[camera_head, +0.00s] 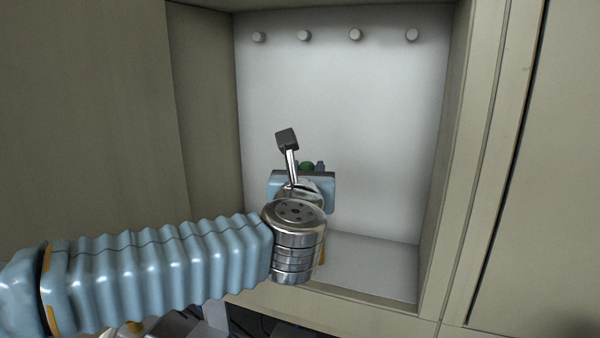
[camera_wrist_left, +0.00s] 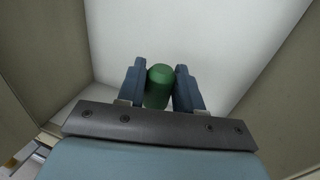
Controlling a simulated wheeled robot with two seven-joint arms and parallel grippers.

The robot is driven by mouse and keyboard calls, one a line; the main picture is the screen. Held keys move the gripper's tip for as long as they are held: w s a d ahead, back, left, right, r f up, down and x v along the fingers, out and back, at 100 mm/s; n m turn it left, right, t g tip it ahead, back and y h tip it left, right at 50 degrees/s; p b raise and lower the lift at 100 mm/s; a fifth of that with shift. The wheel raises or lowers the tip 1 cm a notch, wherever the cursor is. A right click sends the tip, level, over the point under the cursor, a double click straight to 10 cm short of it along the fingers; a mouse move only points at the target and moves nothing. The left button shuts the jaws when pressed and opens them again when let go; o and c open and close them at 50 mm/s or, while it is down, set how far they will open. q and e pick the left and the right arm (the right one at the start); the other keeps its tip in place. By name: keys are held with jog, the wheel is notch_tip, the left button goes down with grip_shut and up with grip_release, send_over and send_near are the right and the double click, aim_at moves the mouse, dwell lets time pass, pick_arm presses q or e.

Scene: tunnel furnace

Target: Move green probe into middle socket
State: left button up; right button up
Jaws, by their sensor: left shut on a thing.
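The green probe (camera_wrist_left: 159,86) is between the two fingers of my left gripper (camera_wrist_left: 160,90), which is shut on it. In the head view only a small green part of the probe (camera_head: 307,167) shows past my left gripper (camera_head: 308,169), inside the white-walled recess. The rest of the probe is hidden by my wrist and gripper. I cannot make out the middle socket in either view. My right gripper is not in view.
The recess (camera_head: 340,100) has a pale back wall with several round grey pegs (camera_head: 355,34) along its top. Beige panels (camera_head: 545,170) frame it on both sides. Its floor (camera_head: 375,262) is bare at the right.

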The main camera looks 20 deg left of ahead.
pick_arm(q)
jog(key=w+f+b, duration=0.1)
jog(key=w+f, duration=0.2)
jog(key=w, duration=0.5)
jog(key=shift+w+d+f, duration=0.15)
jog(key=shift+w+f, duration=0.05)
jog(key=shift+f, duration=0.15)
dwell(0.6)
jog(key=shift+s+d+r+b, duration=0.1)
jog(key=shift+b, duration=0.2)
jog(key=shift+f+b, duration=0.6)
jog(key=shift+b, duration=0.2)
